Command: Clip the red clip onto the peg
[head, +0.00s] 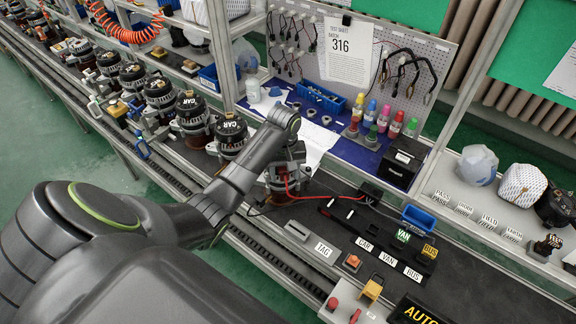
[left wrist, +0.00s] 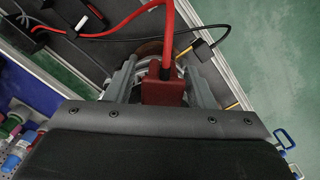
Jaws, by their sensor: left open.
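The red clip (left wrist: 163,92) shows in the left wrist view as a red block with a thick red cable rising from it. It sits between the two grey fingers of my left gripper (left wrist: 162,78), which is open around it. In the head view my left gripper (head: 284,172) points down over an alternator (head: 280,197) on the bench, and the red cable (head: 322,195) runs right from there. The arm and gripper hide the clip in the head view. I cannot make out the peg, and cannot tell whether the clip touches it. My right gripper is not in view.
A black cable (left wrist: 105,35) runs beside the red one to a dark box (head: 370,193). A row of alternators (head: 158,92) stands at the left. A black rack (head: 375,232), button panel (head: 355,300) and blue bin (head: 418,217) lie to the right.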

